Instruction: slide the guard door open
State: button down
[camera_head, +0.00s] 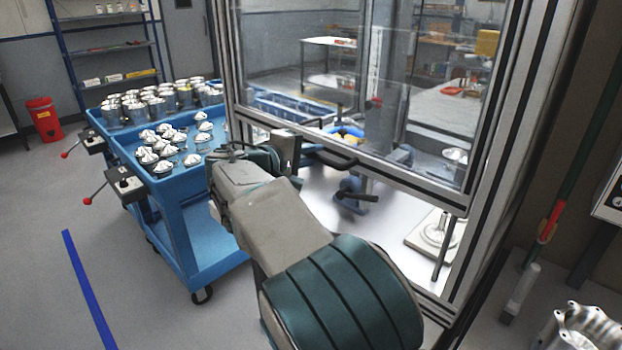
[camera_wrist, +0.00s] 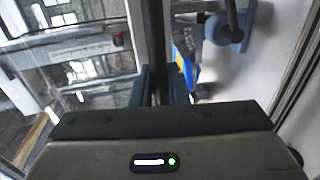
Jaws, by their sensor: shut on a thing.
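The guard door (camera_head: 345,172) is a clear panel in a grey metal frame on the front of the machine housing. Its bottom rail stands above the white housing floor, leaving an open gap below. A dark bar handle (camera_head: 336,161) runs along that rail. My gripper (camera_head: 291,150) is at the left part of the handle. In the wrist view, my gripper's two fingers (camera_wrist: 161,85) are closed on either side of the dark handle bar (camera_wrist: 155,42). The handle's gripped end is partly hidden by my gripper in the head view.
A blue cart (camera_head: 190,215) with several metal parts stands close left of my arm. A frame post (camera_head: 500,150) rises at right. A red bin (camera_head: 45,120) stands far left.

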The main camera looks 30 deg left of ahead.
jog(key=p, duration=1.8)
send_near(332, 4)
jog(key=x, duration=0.4)
jog(key=shift+w+d, duration=0.1)
jog(key=shift+w, duration=0.15)
jog(key=shift+b, duration=0.3)
jog(key=c, duration=1.5)
grip_release()
jog(key=shift+s, duration=0.1)
jog(key=b+v, duration=0.2)
jog(key=v, duration=1.1)
jog(key=shift+s+b, duration=0.35)
